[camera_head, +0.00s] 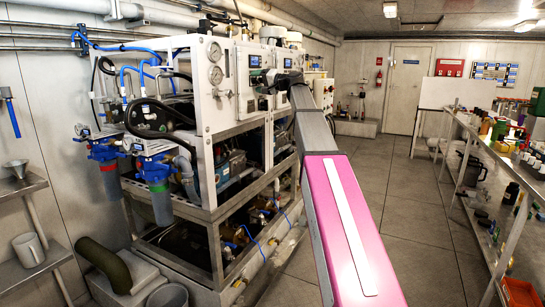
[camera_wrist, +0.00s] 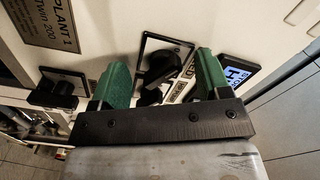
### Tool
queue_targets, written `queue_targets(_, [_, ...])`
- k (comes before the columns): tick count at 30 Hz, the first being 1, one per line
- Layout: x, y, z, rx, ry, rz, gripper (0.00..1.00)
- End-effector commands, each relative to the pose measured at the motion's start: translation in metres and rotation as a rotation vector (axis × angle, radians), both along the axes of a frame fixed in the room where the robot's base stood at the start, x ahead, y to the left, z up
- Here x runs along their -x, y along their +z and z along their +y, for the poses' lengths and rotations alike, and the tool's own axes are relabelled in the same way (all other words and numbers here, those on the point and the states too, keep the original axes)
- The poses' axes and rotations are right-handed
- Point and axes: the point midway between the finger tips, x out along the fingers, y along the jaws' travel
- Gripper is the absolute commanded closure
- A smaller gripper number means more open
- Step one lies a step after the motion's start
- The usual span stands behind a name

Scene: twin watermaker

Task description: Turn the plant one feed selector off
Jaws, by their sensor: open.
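The plant one panel fills the wrist view, with a plate reading "PLANT 1" (camera_wrist: 55,45) at upper left. A black rotary selector knob (camera_wrist: 160,68) sits on a dark-bordered square plate, with a partly hidden label ending in "ED" beside it. My gripper (camera_wrist: 162,78) is open, its green fingers on either side of this knob, with gaps on both sides. The lower part of the knob's plate is partly hidden by the gripper. The knob's exact setting cannot be read. In the head view my gripper (camera_head: 268,79) is at the front panel of the white rack, and the knob is hidden.
A second black knob (camera_wrist: 54,94) is left of my gripper, and a lit blue display (camera_wrist: 240,74) is just right of it. The rack (camera_head: 212,128) carries gauges, hoses and blue filters. Shelves (camera_head: 478,165) line the right side; the floor (camera_head: 400,200) between is clear.

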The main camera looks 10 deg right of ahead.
Motion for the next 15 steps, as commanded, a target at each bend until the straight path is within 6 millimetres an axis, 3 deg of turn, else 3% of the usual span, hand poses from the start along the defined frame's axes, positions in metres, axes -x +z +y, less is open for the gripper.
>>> queue_targets(15, [0.0016, -0.0001, 0.0009, -0.278, -0.001, 0.37, 0.3])
